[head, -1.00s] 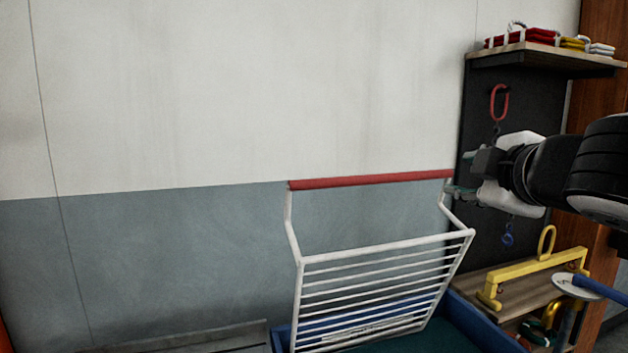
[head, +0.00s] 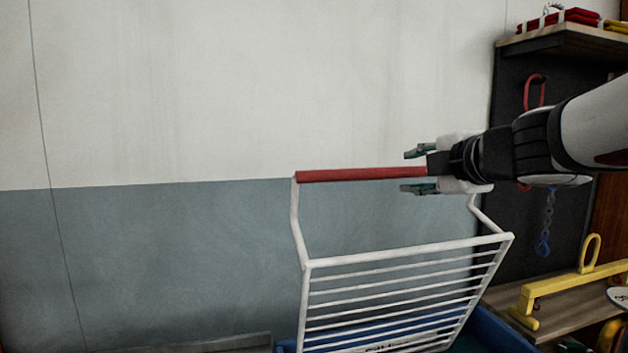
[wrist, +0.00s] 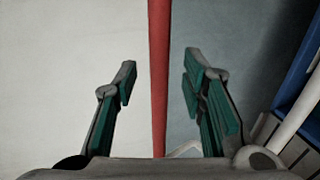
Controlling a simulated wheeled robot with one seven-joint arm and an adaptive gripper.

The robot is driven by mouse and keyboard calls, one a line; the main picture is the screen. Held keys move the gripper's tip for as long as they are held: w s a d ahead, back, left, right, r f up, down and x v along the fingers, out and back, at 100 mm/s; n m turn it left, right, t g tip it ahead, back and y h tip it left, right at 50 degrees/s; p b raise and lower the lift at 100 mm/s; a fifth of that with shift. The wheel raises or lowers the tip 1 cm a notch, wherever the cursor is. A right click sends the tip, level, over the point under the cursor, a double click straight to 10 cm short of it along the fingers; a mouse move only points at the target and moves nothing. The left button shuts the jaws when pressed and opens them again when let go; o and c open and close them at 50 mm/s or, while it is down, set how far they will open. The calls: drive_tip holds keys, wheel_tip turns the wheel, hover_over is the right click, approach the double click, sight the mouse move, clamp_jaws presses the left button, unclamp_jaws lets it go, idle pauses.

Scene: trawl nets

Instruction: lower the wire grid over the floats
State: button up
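The white wire grid (head: 400,280) stands raised and tilted over a blue bin (head: 487,332) in the head view. Its red handle bar (head: 350,175) runs level across the top between two bent white arms. My gripper (head: 412,171) is at the right part of the red bar, with one finger above it and one below. In the wrist view the red bar (wrist: 159,75) passes between the two open fingers (wrist: 158,88), with a gap on each side. The floats cannot be made out; the bin's inside is mostly hidden behind the grid.
A yellow bracket (head: 570,285) stands on a wooden shelf (head: 560,312) at the right. A red link (head: 534,90) and a blue hook (head: 543,243) hang on the dark panel. An upper shelf (head: 560,38) holds folded bundles. The wall left of the grid is clear.

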sight(407, 172)
drive_tip(key=shift+b+x, duration=0.55)
drive_tip(key=shift+x, duration=1.6)
clamp_jaws()
